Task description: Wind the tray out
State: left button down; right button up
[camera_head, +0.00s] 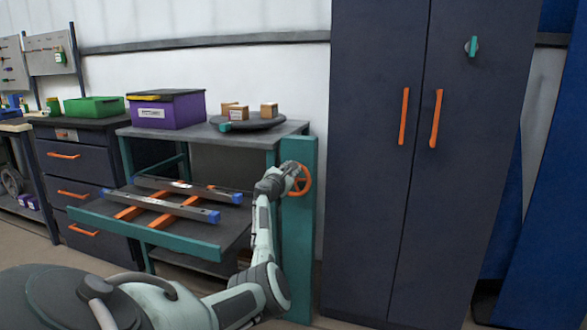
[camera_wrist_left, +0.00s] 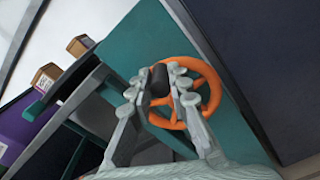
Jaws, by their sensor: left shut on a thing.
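The tray (camera_head: 145,233) is a dark shelf with a teal front edge. It sticks out from under the workbench top in the head view. An orange handwheel (camera_head: 305,181) is mounted on a teal post (camera_head: 298,245) at the bench's right end. The wheel also shows in the left wrist view (camera_wrist_left: 213,82), with a black knob (camera_wrist_left: 159,80) on it. My left gripper (camera_head: 288,177) is at the wheel, its fingers (camera_wrist_left: 160,88) closed around the knob. The gripper hides part of the wheel. My right gripper is not in view.
Two grey bars with blue ends (camera_head: 165,201) and orange crosspieces lie on the tray. A purple bin (camera_head: 170,112) and a dark turntable with small boxes (camera_head: 250,124) stand on the bench. A tall dark cabinet (camera_head: 375,180) stands close right of the post.

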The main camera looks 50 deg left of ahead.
pick_arm(q)
jog(key=shift+s+a+r, duration=0.1)
jog(key=shift+a+r, duration=0.05)
jog(key=c, duration=1.4)
grip_release()
jog(key=v, duration=1.2)
